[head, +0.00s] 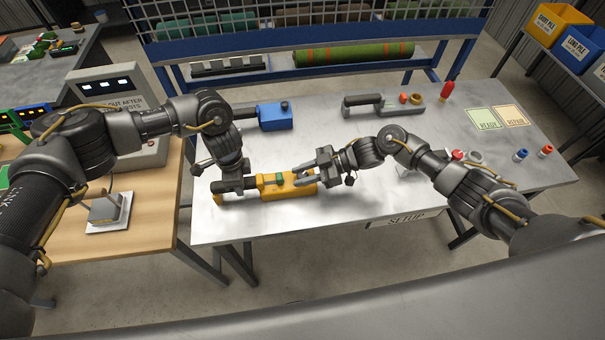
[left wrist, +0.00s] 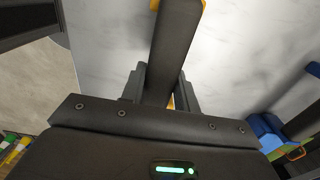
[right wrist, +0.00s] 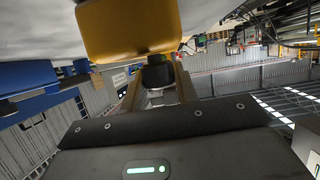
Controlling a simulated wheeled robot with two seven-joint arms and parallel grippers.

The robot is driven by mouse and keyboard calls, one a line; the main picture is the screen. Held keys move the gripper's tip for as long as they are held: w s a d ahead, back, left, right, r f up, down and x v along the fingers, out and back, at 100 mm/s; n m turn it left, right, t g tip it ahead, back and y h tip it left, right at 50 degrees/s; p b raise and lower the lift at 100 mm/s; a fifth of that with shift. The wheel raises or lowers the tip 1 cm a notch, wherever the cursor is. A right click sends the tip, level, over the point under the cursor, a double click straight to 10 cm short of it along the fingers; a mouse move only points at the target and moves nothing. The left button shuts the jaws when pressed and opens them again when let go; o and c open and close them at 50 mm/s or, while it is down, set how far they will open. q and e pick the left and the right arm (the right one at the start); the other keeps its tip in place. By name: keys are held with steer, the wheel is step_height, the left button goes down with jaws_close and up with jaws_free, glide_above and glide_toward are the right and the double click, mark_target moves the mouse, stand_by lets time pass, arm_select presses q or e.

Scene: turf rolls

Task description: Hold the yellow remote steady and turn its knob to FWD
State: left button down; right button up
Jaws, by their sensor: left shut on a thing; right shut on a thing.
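The yellow remote (head: 270,192) lies on the grey table near its front edge, with its dark handle toward the left. My left gripper (head: 247,186) is shut on the dark handle, which runs between its fingers in the left wrist view (left wrist: 176,50). My right gripper (head: 304,176) is at the remote's right end. In the right wrist view its fingers are shut on the dark knob (right wrist: 157,74), just beside the yellow body (right wrist: 130,28). The knob is mostly hidden in the head view. No FWD mark or knob direction can be read.
A blue device (head: 272,115) and a grey device (head: 385,105) lie farther back on the table (head: 330,136). A red bottle-like item (head: 446,92) and the READY mat (head: 487,119) are to the right. A blue rack holding a green roll (head: 355,54) stands behind.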

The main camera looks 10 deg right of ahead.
arm_select(q)
steer(key=shift+s+f, duration=0.1)
stand_by(0.3)
arm_select(e)
steer(key=o, duration=1)
steer(key=v, duration=1.2)
steer(key=shift+w, duration=0.1)
arm_select(q)
steer(key=c, duration=1)
jaws_free()
steer(key=shift+o, duration=0.2)
